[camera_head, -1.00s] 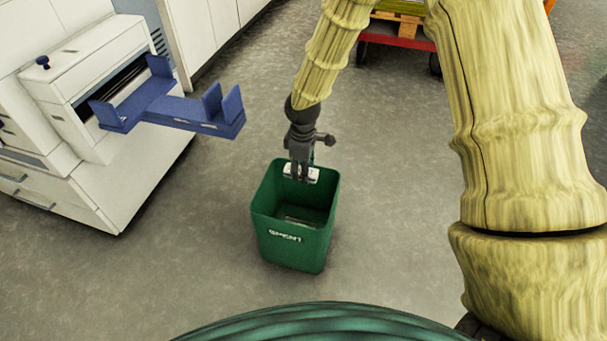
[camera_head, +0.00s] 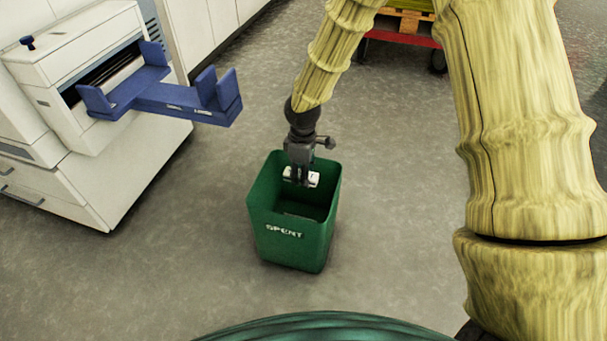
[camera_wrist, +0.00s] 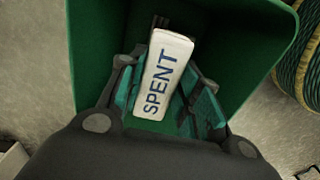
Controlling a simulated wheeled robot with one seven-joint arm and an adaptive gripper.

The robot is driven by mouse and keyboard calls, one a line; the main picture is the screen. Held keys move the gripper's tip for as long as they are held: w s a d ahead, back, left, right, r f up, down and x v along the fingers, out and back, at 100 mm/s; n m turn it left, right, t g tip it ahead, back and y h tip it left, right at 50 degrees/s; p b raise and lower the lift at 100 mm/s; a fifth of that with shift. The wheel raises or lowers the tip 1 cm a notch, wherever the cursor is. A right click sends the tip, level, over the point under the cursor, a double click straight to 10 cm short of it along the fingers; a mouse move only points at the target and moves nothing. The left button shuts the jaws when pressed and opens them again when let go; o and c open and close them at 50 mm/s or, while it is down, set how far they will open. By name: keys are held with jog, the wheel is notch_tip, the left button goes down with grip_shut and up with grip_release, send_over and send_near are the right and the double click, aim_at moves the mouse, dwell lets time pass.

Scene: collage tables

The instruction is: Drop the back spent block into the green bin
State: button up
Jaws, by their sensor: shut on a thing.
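The green bin (camera_head: 292,238) stands on the floor in the middle of the head view, with "SPENT" on its front. My gripper (camera_head: 300,178) points down at the bin's open top, near its back rim. It is shut on a white spent block (camera_head: 313,180), which sits at about the height of the bin's mouth. In the wrist view the block (camera_wrist: 163,75) shows the word "SPENT" and lies between my gripper's fingers (camera_wrist: 165,95), with the green bin's inside (camera_wrist: 100,50) around and below it. Something brownish inside the bin is partly hidden behind the block.
A white machine (camera_head: 85,75) with a blue bracket-like holder (camera_head: 165,97) stands at the left. A red cart (camera_head: 400,33) with a wooden pallet is at the back. Grey floor (camera_head: 400,200) is clear around the bin.

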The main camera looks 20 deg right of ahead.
jog(key=shift+f, duration=0.15)
jog(key=o, duration=0.9)
notch_tip(320, 180, up, 12)
dwell(0.4)
